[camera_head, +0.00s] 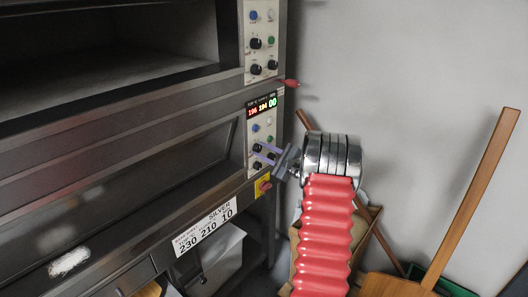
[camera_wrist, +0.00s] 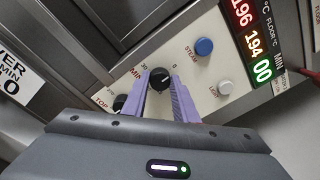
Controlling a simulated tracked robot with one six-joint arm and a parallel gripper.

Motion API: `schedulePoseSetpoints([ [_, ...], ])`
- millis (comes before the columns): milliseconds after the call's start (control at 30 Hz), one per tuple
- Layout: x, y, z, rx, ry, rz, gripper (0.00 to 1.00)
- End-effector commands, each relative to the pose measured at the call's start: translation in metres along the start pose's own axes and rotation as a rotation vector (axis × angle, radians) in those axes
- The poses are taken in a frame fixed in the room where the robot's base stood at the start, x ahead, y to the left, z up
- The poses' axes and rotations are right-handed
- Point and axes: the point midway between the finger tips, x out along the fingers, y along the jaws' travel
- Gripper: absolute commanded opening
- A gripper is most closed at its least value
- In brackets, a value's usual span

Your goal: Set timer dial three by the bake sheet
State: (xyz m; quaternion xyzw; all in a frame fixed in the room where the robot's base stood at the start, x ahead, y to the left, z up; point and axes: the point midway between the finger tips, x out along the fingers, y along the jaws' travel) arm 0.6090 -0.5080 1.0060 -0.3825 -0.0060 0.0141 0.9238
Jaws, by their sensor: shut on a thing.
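The display (camera_wrist: 250,40) reads 196, 194 and a green 00. The bake sheet (camera_head: 205,228) on the oven front reads SILVER 230 210 10. Its edge shows in the wrist view (camera_wrist: 12,85).
Another black knob (camera_wrist: 120,102) is close to my left finger. A blue button (camera_wrist: 204,47) and a white one (camera_wrist: 225,88) are nearby. A red knob on a yellow plate (camera_head: 263,186) is below my gripper. A wooden-handled tool (camera_head: 470,200) leans at the right wall.

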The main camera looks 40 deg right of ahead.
Motion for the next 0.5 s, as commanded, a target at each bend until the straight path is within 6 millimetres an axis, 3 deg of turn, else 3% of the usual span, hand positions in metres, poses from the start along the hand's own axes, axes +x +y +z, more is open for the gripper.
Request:
schedulePoseSetpoints([
  [500,-0.0010,0.0004,-0.0007,0.098,0.005,0.005,0.04],
])
